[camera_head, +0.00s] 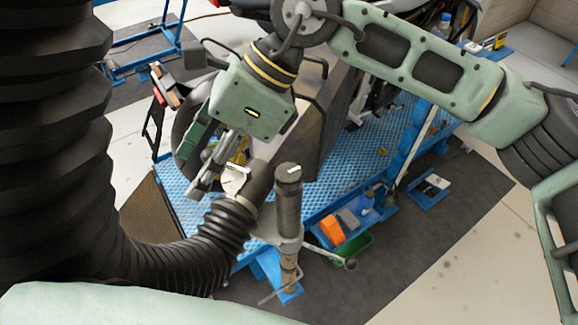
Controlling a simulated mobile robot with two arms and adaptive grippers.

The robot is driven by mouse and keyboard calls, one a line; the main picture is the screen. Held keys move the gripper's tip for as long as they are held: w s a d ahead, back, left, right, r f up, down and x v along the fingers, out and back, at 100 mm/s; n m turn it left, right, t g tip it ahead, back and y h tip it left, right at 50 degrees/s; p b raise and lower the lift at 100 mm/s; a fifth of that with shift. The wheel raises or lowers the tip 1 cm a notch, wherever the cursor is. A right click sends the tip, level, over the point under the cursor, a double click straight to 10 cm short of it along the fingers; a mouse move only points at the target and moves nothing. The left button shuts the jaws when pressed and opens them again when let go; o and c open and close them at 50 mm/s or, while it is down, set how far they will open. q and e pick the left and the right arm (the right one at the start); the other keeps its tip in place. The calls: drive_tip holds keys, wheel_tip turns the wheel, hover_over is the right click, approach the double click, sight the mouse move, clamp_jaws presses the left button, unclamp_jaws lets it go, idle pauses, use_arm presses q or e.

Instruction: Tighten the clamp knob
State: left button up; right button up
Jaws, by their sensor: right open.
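My right gripper (218,182) hangs from its green wrist in the upper middle, fingers pointing down and left, open and seemingly empty. Its fingertips are above the end of a black ribbed hose (222,228), close to a pale fitting there; I cannot tell whether they touch. A grey metal post (289,205) stands just right of the hose end. A lever with a round dark knob (351,264) sticks out to the right near the post's lower part. I cannot tell for certain which part is the clamp knob. My left gripper is not in view.
A blue patterned lift platform (345,165) carries a partly hidden motorcycle. A blue tray (348,222) with an orange item stands right of the post. A small blue tray (430,190) lies farther right on the dark floor mat (455,225). The mat's lower right is clear.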

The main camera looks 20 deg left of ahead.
sight(289, 176)
drive_tip(key=w+d+t+h, duration=0.1)
drive_tip(key=w+d+h, duration=0.1)
drive_tip(key=w+d, duration=0.1)
drive_tip(key=w+d+t+h, duration=0.1)
drive_tip(key=w+d+t, duration=0.1)
drive_tip(key=d, duration=0.1)
drive_tip(key=w+d+t+h, duration=0.2)
drive_tip(key=w+d, duration=0.1)
drive_tip(key=shift+w+d+f+n+h, duration=0.2)
drive_tip(key=shift+w+f+n+h, duration=0.1)
drive_tip(key=shift+f+n, duration=0.1)
drive_tip(key=shift+w+d+f, duration=0.1)
drive_tip(key=shift+d, duration=0.1)
wheel_tip(289, 176, down, 6)
drive_tip(key=p, duration=0.3)
drive_tip(key=shift+f, duration=0.8)
drive_tip(key=shift+a, duration=0.1)
drive_tip(key=c, duration=1.1)
drive_tip(key=shift+o, duration=0.2)
drive_tip(key=shift+f, duration=0.15)
